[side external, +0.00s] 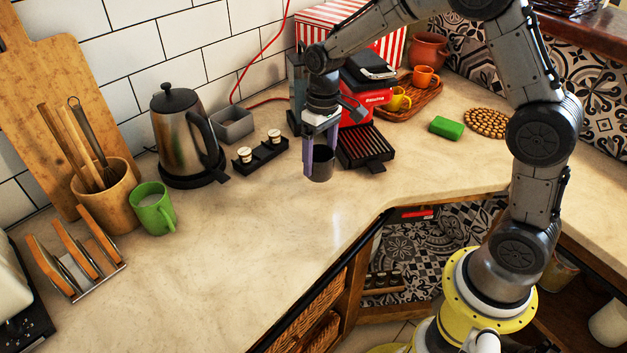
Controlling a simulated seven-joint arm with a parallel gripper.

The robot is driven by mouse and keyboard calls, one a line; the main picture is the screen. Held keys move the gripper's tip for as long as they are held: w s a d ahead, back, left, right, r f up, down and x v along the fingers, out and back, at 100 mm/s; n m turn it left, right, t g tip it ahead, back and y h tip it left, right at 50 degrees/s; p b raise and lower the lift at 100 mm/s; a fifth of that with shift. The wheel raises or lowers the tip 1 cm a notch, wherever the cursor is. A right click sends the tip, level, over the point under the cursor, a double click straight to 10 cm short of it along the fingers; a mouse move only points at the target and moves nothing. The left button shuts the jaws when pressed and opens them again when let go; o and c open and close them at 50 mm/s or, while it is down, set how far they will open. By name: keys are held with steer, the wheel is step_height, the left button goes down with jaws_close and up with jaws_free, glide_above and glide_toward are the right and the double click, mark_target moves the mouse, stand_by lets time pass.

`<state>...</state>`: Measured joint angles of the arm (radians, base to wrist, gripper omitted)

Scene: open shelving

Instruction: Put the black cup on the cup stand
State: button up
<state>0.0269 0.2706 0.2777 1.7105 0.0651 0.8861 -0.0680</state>
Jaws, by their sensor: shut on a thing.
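The black cup (321,168) is a small dark grey-black cup, held above the counter in front of the coffee machine. My gripper (320,157) points down with its purple fingers shut on the cup, one finger showing at its left side. Part of the cup is hidden by the fingers. No thing is plainly marked as the cup stand.
The red and black coffee machine has a slatted tray (365,150) just right of the cup. A black holder (262,157) with two small jars and a kettle (185,135) stand left. A green sponge (446,127) lies right.

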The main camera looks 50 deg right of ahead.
stand_by(0.7)
steer(key=shift+s+r+m, duration=0.15)
steer(key=shift+s+m, duration=0.1)
steer(key=shift+m, duration=0.65)
steer(key=s+a+r, duration=0.3)
steer(key=a+r, duration=0.1)
steer(key=a, duration=0.6)
steer(key=s+a+r, duration=0.2)
steer(key=a+r, duration=0.3)
steer(key=a, duration=0.4)
steer(key=w+a+f, duration=0.2)
steer(key=w+f, duration=0.1)
steer(key=w+a+f, duration=0.2)
steer(key=w+f, duration=0.1)
steer(key=w, duration=0.1)
steer(key=w+a+f, duration=0.2)
steer(key=w+f, duration=0.2)
steer(key=shift+w+a+f, duration=0.1)
steer(key=shift+w+a, duration=0.15)
steer(key=shift+a, duration=0.05)
steer(key=shift+w+f, duration=0.1)
steer(key=shift+f, duration=1.5)
